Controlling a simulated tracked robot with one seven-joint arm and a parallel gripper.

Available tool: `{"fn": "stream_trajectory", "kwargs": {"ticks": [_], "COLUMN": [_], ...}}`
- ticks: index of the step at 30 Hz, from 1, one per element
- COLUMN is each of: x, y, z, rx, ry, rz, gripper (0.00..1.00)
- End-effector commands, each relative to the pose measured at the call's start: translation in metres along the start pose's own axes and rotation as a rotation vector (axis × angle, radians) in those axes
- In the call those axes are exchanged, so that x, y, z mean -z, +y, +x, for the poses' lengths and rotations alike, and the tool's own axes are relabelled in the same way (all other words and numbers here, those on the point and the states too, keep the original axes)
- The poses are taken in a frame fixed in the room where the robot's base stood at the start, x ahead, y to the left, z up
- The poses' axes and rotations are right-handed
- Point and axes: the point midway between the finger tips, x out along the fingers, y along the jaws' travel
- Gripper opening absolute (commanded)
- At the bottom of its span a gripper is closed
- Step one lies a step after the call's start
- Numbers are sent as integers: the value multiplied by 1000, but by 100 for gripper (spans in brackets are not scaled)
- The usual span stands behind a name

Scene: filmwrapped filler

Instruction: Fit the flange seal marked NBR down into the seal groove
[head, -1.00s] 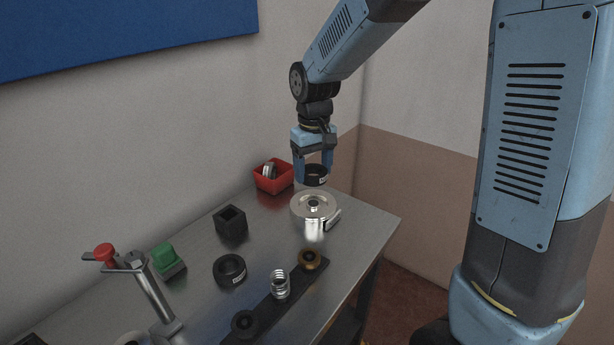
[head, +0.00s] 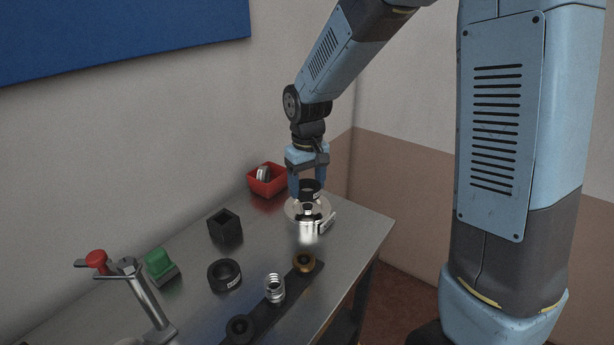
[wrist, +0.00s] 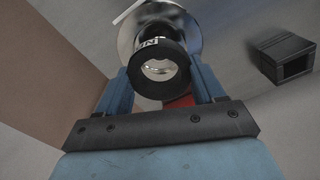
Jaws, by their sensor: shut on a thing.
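My gripper (head: 308,186) is shut on a black ring seal (head: 310,187) with a white label. In the wrist view the seal (wrist: 160,85) sits between the two blue fingers, and its label shows part of the lettering, seemingly an N. Below it stands the shiny round metal flange (head: 299,216) with a central boss; its rim also shows behind the seal in the wrist view (wrist: 190,30). The seal is low over the flange's middle. I cannot tell whether it touches. The groove itself is hidden.
A second labelled black ring (head: 224,275) lies on the bench. A red bin (head: 267,180) stands behind the flange.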

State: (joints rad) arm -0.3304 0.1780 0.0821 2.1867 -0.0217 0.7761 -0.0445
Motion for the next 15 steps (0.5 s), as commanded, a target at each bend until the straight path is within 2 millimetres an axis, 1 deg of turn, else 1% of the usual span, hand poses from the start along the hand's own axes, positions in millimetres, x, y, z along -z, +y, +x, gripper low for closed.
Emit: {"fn": "stream_trajectory", "kwargs": {"ticks": [1, 6, 15], "x": [0, 0, 0], "y": [0, 0, 0], "z": [4, 14, 21], "rx": [0, 0, 0], "ry": [-3, -1, 0], "rz": [0, 0, 0], "gripper": [38, 38, 38]}}
